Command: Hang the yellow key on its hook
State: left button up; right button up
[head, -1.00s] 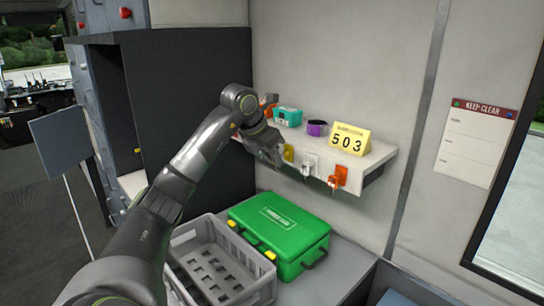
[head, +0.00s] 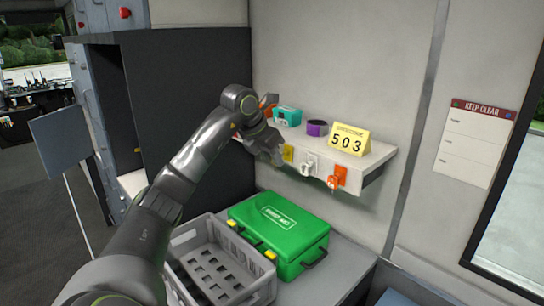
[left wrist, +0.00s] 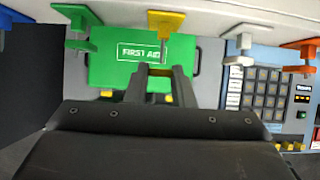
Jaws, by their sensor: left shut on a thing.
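My left gripper (head: 275,157) is just in front of the shelf's front edge, close to the yellow hook plate (head: 288,153). In the left wrist view its fingertips (left wrist: 162,72) are shut on the yellow key, below the yellow piece (left wrist: 165,25). A thin grey metal part (left wrist: 163,52) reaches from the yellow toward the fingertips; I cannot tell key from peg there. The gripper hides the key in the head view. Whether the key touches the hook cannot be told. My right gripper is not in view.
A white hook with its key (head: 308,165) and an orange one (head: 336,178) are to the right; a green one (left wrist: 80,20) is to the left in the wrist view. The shelf (head: 372,160) holds a 503 sign (head: 349,140). Below are a green first aid case (head: 280,228) and grey crate (head: 215,262).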

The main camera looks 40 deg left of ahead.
pick_arm(q)
jog(key=shift+w+p, duration=0.5)
jog(key=shift+w, duration=0.1)
dwell(0.7)
jog(key=shift+w+r+p, duration=0.1)
jog(key=shift+w+p, duration=0.2)
dwell(0.3)
jog(key=shift+w+d, duration=0.1)
jog(key=shift+w, duration=0.1)
jog(key=shift+f, duration=0.25)
dwell(0.3)
jog(key=o, duration=1)
jog(key=shift+w+p+v, duration=0.25)
jog(key=shift+p+v, duration=0.55)
jog(key=shift+v, duration=0.55)
